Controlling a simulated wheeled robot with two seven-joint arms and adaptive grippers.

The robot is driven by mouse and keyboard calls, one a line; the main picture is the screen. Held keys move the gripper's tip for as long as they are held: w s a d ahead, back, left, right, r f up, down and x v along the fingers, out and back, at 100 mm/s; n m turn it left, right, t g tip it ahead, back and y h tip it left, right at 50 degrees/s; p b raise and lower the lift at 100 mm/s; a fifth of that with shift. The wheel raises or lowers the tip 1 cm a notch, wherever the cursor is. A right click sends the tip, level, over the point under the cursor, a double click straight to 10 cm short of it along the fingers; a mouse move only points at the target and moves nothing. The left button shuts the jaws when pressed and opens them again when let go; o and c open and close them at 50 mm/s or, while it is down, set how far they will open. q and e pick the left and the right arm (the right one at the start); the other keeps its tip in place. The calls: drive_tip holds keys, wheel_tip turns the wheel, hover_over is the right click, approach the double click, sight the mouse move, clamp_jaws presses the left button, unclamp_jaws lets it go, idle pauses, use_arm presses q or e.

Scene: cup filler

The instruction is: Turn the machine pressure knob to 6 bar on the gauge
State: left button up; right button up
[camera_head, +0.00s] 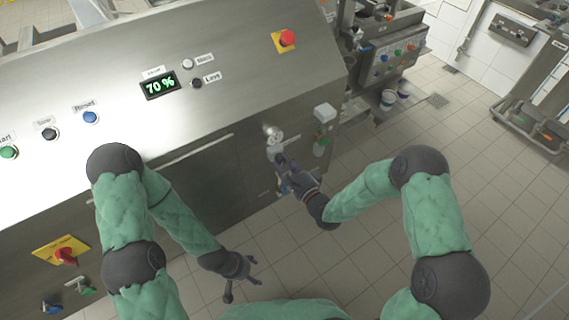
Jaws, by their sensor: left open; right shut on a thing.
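My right gripper (282,162) is just below the gauge, shut on the pressure knob. The gripper hides most of the knob, so I cannot tell its angle. My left gripper (241,288) is open and empty, low in front of the machine and away from the panel.
The machine panel has a 70 % display (160,86), several buttons and a red emergency button (288,37). Tiled floor (375,245) is clear in front. Another machine (395,50) stands behind.

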drive_tip(key=shift+w+d+r, duration=0.2)
drive_tip(key=shift+w+d, duration=0.15)
drive_tip(key=o, duration=1.1)
drive_tip(key=shift+o, duration=0.2)
drive_tip(key=shift+f, duration=0.15)
drive_tip(key=shift+s+a, duration=0.1)
drive_tip(key=shift+s, duration=0.05)
drive_tip(key=v, duration=1.2)
